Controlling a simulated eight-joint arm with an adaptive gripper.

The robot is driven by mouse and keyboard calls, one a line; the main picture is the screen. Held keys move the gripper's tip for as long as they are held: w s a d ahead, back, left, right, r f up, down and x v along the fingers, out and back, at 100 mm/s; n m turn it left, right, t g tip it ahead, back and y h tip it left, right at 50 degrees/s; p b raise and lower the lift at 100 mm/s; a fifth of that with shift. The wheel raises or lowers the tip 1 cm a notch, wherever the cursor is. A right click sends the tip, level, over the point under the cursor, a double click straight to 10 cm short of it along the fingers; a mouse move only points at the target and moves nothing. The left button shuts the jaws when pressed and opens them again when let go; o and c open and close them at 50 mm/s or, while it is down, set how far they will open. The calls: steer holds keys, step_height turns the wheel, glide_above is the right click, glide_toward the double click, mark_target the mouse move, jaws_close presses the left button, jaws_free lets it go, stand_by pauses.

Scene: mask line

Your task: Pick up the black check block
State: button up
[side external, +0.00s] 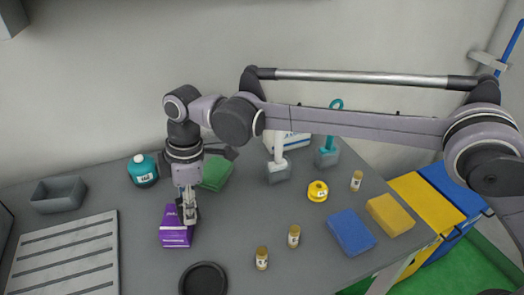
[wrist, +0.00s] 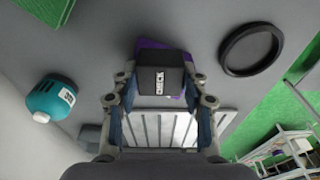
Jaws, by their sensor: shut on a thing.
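The black check block (wrist: 160,82) is a dark box with white "CHECK" lettering, seen in the wrist view between my two fingers. My gripper (wrist: 159,70) is shut on it, with a finger along each side. In the side external view my gripper (side external: 188,214) points down over the purple box (side external: 176,237), near the middle left of the table. There the block is mostly hidden by the fingers. Purple also shows behind the block in the wrist view (wrist: 150,44). I cannot tell whether the block touches the purple box.
A black round dish (side external: 203,280) lies in front, to the right. A slatted grey tray (side external: 65,262) and a grey bin (side external: 58,194) are at left. A teal bottle (side external: 143,171) and green block (side external: 216,173) stand behind. Several small bottles and sponges lie to the right.

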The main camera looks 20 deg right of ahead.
steer(key=shift+r, duration=0.65)
step_height(320, 180, up, 3)
steer(key=shift+f, duration=0.1)
steer(key=w+d+r, duration=0.3)
steer(key=d+r, duration=0.4)
steer(key=d, duration=0.4)
glide_above(174, 219)
steer(key=f, duration=0.7)
steer(key=shift+d, duration=0.35)
steer(key=shift+a+f, duration=0.1)
steer(key=shift+f, duration=1.9)
steer(key=shift+f, duration=0.15)
steer(key=o, duration=1.3)
